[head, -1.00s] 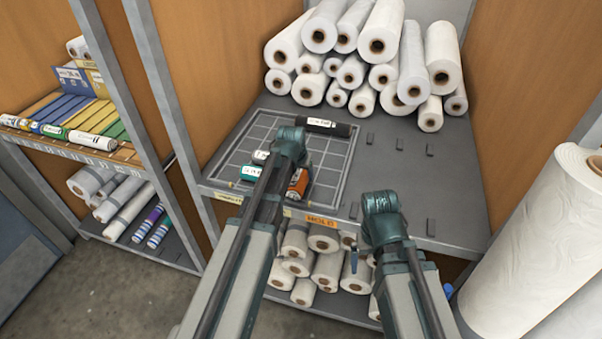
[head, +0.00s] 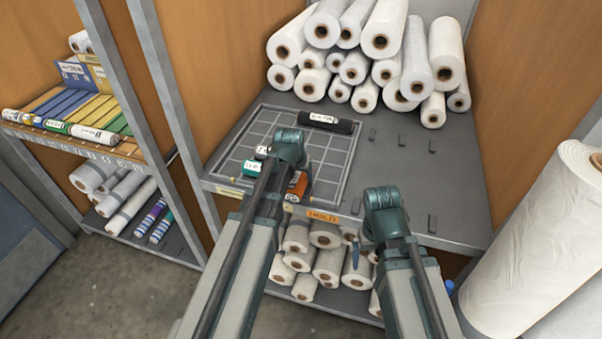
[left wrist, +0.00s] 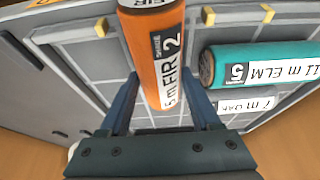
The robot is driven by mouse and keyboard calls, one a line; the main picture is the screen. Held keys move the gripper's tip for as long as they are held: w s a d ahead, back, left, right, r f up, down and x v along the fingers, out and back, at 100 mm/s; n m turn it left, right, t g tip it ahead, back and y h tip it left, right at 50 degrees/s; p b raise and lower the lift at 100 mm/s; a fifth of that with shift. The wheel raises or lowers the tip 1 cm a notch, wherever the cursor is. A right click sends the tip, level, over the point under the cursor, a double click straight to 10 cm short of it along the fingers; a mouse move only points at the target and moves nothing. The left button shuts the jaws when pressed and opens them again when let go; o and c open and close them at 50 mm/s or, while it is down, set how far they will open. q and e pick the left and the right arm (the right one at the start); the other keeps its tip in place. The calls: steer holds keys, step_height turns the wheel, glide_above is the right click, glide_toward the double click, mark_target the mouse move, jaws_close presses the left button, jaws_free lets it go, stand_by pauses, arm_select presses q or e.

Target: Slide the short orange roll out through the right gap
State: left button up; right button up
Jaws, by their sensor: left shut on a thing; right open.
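The short orange roll (head: 298,184), labelled 5 m FIR, lies near the front edge of the gridded tray (head: 340,165). In the left wrist view the orange roll (left wrist: 153,40) sits between the two blue fingers of my left gripper (left wrist: 163,88), which is shut on it. In the head view my left wrist hides the fingers and part of the roll. A teal roll (left wrist: 260,65), labelled 11 m ELM, lies beside it; it also shows in the head view (head: 252,167). My right gripper (head: 382,198) is open and empty, over the shelf's front edge.
A white-labelled roll (left wrist: 245,104) lies beyond the teal one. A black roll (head: 331,122) lies at the tray's back. Yellow tabs (left wrist: 207,15) stand along one tray edge. An orange HOLD label (head: 323,217) is on the shelf front. White rolls (head: 380,42) are stacked behind.

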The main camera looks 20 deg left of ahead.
arm_select(q)
steer(key=shift+s, duration=0.2)
steer(key=o, duration=1.5)
steer(key=shift+r, duration=0.15)
steer(key=p+v, duration=1.2)
steer(key=v, duration=0.1)
steer(key=shift+s+r+p, duration=0.1)
steer(key=shift+r+p, duration=0.1)
steer(key=shift+p, duration=0.15)
steer(key=shift+f, duration=0.15)
steer(key=b+x, duration=1.2)
steer(key=x, duration=0.1)
steer(key=shift+f, duration=0.15)
